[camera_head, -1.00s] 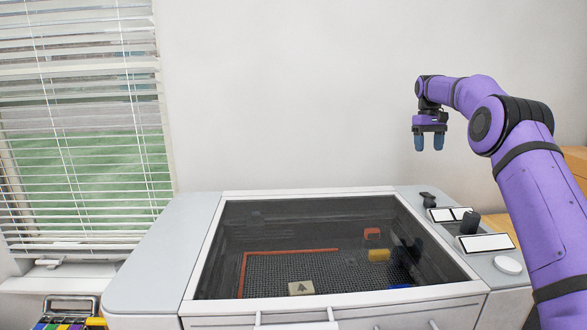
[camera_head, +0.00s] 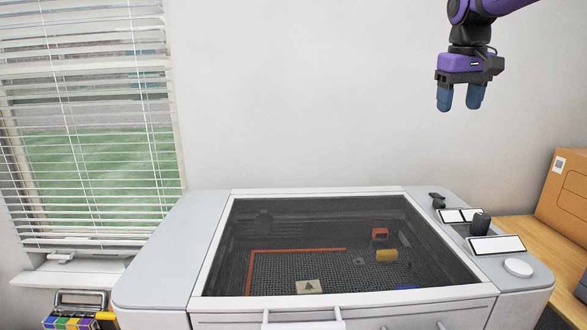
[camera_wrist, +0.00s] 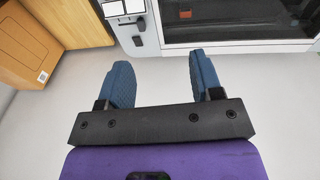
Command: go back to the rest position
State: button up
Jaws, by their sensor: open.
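My gripper (camera_head: 460,98) is at the upper right of the head view, raised in front of the white wall, with its blue fingers pointing down. In the wrist view my gripper (camera_wrist: 158,80) shows its two fingers spread apart with nothing between them. It is open and empty. It touches nothing. Part of my arm runs out of the top right of the head view.
A grey-white machine (camera_head: 160,262) with a closed dark window stands below my gripper. Blocks and a red edge show inside. A cardboard box (camera_head: 565,200) rests on a wooden surface (camera_head: 520,232) at right. A window with blinds (camera_head: 95,150) is at left. The air around my gripper is clear.

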jog(key=s+a+f+t, duration=0.1)
jog(key=s+f, duration=0.3)
jog(key=s, duration=0.6)
jog(key=s+a+f+t, duration=0.1)
jog(key=s+f, duration=0.3)
jog(key=s, duration=0.6)
jog(key=s+a+f+t+y, duration=0.1)
jog(key=s+f, duration=0.3)
jog(key=s, duration=0.6)
jog(key=shift+s+a+m+t, duration=0.25)
jog(key=shift+a+m+t, duration=0.1)
jog(key=shift+m+t, duration=0.05)
jog(key=shift+f, duration=0.1)
